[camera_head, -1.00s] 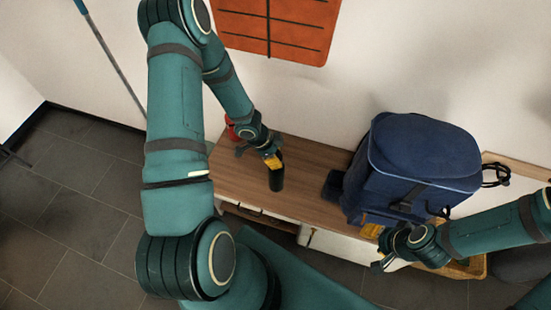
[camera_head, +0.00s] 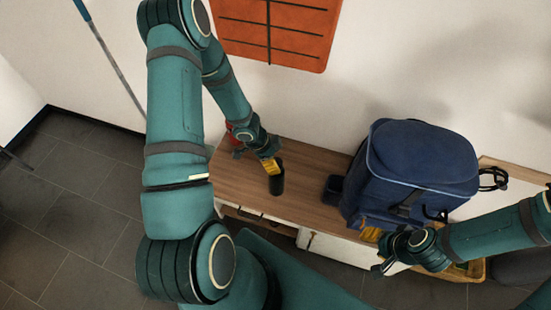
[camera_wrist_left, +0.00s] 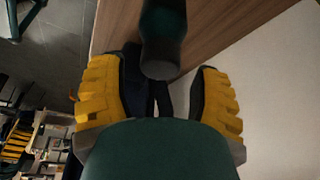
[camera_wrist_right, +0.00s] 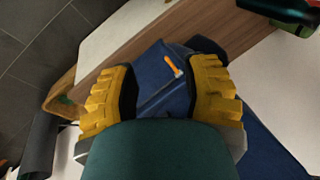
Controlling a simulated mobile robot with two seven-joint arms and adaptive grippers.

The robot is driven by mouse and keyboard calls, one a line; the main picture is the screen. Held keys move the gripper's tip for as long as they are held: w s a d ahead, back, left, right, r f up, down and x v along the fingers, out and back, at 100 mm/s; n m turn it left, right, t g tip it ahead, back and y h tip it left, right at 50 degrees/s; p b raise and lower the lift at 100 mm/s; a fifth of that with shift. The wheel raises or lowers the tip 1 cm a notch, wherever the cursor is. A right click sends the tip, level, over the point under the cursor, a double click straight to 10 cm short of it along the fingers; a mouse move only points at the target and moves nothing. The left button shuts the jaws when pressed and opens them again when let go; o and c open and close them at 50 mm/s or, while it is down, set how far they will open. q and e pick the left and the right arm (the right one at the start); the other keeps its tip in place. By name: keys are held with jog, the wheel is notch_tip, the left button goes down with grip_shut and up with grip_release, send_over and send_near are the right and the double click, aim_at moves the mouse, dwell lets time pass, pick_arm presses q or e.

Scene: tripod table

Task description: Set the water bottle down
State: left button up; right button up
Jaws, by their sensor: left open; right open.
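The dark water bottle (camera_head: 276,181) stands upright on the wooden bench top (camera_head: 310,160) in the head view. In the left wrist view the bottle (camera_wrist_left: 162,42) shows just beyond the fingers, at the top middle. My left gripper (camera_head: 268,165) is open beside the bottle, its yellow finger pads spread with nothing between them in the left wrist view (camera_wrist_left: 160,95). My right gripper (camera_head: 378,250) is open in front of the blue backpack (camera_head: 420,160). The right wrist view shows its pads (camera_wrist_right: 163,95) apart, with blue fabric beyond.
The backpack stands on the right part of the bench, with a small dark object (camera_head: 333,190) at its left. A red item (camera_head: 232,132) is partly hidden behind my left gripper. A basket (camera_head: 470,270) is at the lower right. Bench room around the bottle is clear.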

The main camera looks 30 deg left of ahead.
pick_arm(q)
jog(key=p+v, duration=0.6)
jog(key=v, duration=0.4)
jog(key=s+d+r+n, duration=0.1)
jog(key=s+d+n, duration=0.2)
jog(key=d+n, duration=0.3)
jog(key=s+d+n+g, duration=0.1)
jog(key=s+d+n, duration=0.2)
jog(key=d, duration=1.2)
jog(key=n, duration=0.3)
jog(key=shift+s+d+r+n+p, duration=0.2)
jog(key=shift+s+r+n+p, duration=0.1)
jog(key=shift+r, duration=0.1)
pick_arm(e)
notch_tip(320, 180, up, 7)
jog(key=shift+w+r, duration=0.2)
jog(key=shift+w, duration=0.1)
pick_arm(q)
jog(key=shift+d, duration=0.1)
pick_arm(e)
jog(key=shift+d, duration=0.2)
